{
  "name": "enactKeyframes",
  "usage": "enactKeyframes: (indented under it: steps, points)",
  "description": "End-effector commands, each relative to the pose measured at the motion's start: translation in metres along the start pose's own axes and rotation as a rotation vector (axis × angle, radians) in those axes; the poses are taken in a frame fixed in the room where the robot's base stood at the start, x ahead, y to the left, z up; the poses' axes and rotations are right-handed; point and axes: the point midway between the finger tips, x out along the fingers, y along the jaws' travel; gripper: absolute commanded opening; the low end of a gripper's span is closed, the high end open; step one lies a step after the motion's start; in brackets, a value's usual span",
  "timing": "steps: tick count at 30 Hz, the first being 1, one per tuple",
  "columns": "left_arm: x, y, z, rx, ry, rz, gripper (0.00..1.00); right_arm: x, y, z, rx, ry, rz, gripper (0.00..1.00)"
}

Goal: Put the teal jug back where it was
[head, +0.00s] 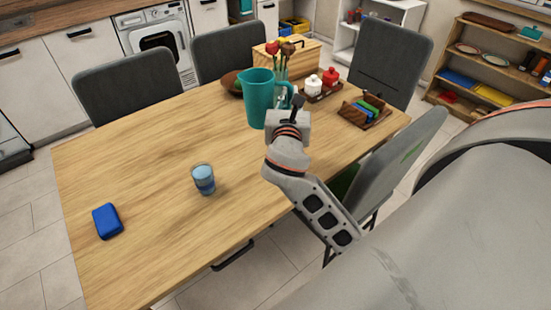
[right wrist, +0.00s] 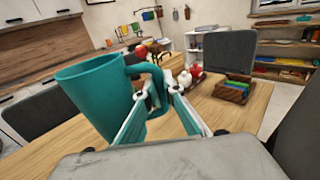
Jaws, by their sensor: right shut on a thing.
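The teal jug (head: 259,98) stands upright at the far part of the wooden table (head: 130,170) in the head view, its handle toward the right. It fills the left middle of the right wrist view (right wrist: 95,95). My right gripper (head: 294,108) is at the jug's handle side. In the right wrist view its fingers (right wrist: 158,97) are shut on the jug's handle. I cannot tell whether the jug's base touches the table, as the gripper and arm hide part of it in the wrist view. My left gripper is not in view.
A vase with red flowers (head: 279,65) and a brown bowl (head: 231,82) are close behind the jug. A tray with red and white pots (head: 322,84) and a wooden holder (head: 364,112) stand to the right.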

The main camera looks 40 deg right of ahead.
Motion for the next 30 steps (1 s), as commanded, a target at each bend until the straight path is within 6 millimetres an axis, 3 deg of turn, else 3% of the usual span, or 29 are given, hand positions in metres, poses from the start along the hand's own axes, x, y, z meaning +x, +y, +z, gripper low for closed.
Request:
enactKeyframes:
  steps: [4,7,21,25,30]
  points:
    - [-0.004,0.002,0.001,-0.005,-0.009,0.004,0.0,-0.003,0.002,0.0,0.003,0.0,-0.025,0.0]
    - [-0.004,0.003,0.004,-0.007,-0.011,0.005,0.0,-0.003,0.002,-0.012,0.001,-0.001,-0.029,0.0]
    - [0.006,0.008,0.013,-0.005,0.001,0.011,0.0,-0.001,0.001,-0.116,-0.002,-0.001,-0.029,0.0]
    - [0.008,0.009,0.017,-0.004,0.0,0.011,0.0,-0.001,0.002,-0.139,0.0,-0.001,-0.028,0.0]
    - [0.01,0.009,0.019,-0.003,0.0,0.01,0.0,0.0,0.002,-0.154,0.003,-0.002,-0.028,0.0]
